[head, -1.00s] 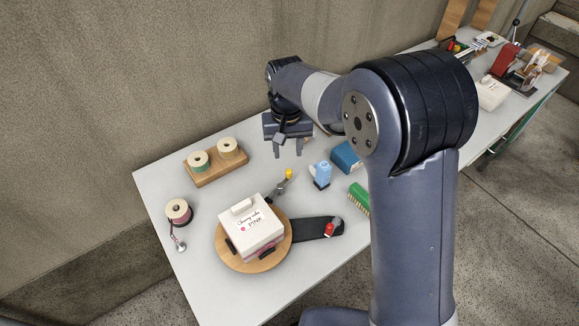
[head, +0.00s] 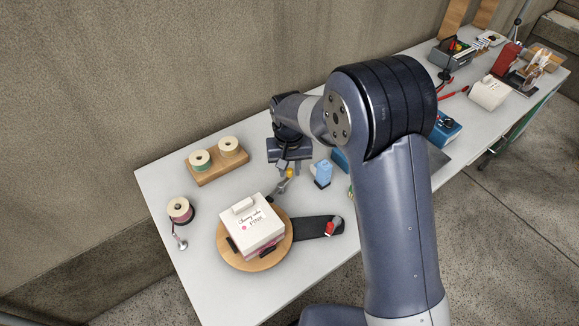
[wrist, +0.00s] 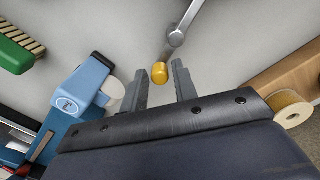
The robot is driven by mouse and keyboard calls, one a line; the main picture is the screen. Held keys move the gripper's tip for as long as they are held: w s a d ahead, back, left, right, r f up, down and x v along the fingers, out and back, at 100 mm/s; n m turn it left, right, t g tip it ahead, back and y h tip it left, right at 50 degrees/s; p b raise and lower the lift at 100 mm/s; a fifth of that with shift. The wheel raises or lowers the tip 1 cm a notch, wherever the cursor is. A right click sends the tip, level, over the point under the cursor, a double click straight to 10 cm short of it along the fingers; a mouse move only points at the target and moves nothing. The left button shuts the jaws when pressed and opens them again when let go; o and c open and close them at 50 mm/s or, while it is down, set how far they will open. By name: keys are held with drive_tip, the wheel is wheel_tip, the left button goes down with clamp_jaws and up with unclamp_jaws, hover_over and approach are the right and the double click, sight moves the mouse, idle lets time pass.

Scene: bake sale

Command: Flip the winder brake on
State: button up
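A metal lever (head: 283,186) with a yellow knob (head: 289,173) stands on the white table behind the round wooden turntable. The lever (wrist: 176,38) and its knob (wrist: 160,72) also show in the wrist view. A small red lever (head: 330,228) sits on the black arm beside the turntable. No label shows which one is the winder brake. My gripper (head: 291,163) is open and empty, low behind the yellow knob. In the wrist view the knob lies just beyond the gap between my fingertips (wrist: 161,83), apart from both.
A white box (head: 250,228) sits on the turntable (head: 228,250). A blue bottle-like item (head: 322,173) stands close right of my gripper. A green brush (wrist: 14,50) shows in the wrist view.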

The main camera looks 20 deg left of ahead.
clamp_jaws()
drive_tip(key=shift+w+a+n, duration=0.1)
drive_tip(key=shift+a+n, duration=0.1)
drive_tip(key=shift+n, duration=0.4)
drive_tip(key=shift+o, duration=1.5)
unclamp_jaws()
drive_tip(key=shift+r, duration=0.15)
wheel_tip(320, 180, up, 11)
drive_tip(key=b, duration=0.1)
drive_tip(key=shift+f, duration=0.2)
